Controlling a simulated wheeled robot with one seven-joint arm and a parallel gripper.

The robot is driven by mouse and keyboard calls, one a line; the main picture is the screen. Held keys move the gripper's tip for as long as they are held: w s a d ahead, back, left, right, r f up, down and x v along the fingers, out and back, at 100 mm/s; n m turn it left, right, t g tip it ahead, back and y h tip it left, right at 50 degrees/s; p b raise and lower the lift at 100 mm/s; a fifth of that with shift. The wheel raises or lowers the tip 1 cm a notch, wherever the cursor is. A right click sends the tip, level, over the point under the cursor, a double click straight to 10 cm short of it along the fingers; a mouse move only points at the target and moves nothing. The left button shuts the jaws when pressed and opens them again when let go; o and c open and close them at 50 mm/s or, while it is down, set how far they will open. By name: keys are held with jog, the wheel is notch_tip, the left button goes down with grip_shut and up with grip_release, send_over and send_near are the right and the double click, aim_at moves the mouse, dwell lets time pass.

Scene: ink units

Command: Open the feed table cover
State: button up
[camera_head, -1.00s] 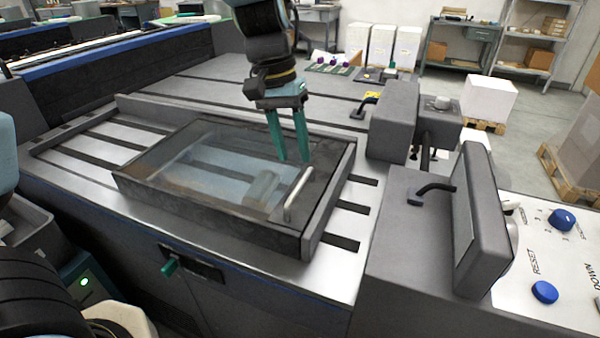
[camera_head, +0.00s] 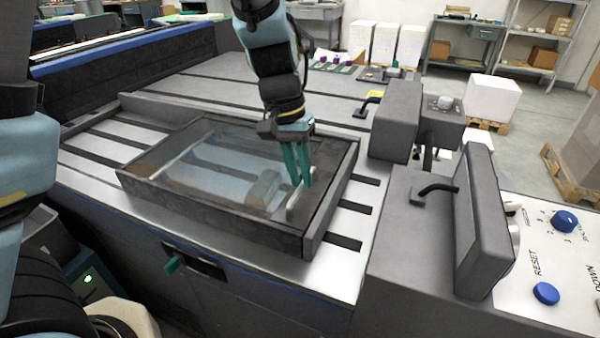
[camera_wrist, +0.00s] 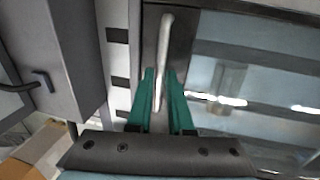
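The feed table cover (camera_head: 205,222) is a dark frame with a clear pane, lying closed on the slotted metal feed table (camera_head: 335,265). Its pale bar handle (camera_head: 293,205) sits on the right part of the frame. My gripper (camera_head: 301,184) points down at the handle with its green fingers. In the wrist view the handle (camera_wrist: 165,45) runs up between the two fingertips (camera_wrist: 162,72), which stand apart on either side of it. A gap shows between the fingers and the bar, so the gripper is open around the handle.
Grey machine blocks (camera_head: 398,120) with a black lever stand right of the cover. A control panel (camera_head: 520,255) with blue knobs and an upright grey housing (camera_head: 480,225) is at the far right. The slotted table behind the cover is clear.

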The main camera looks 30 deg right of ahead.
grip_shut()
dwell(1.0)
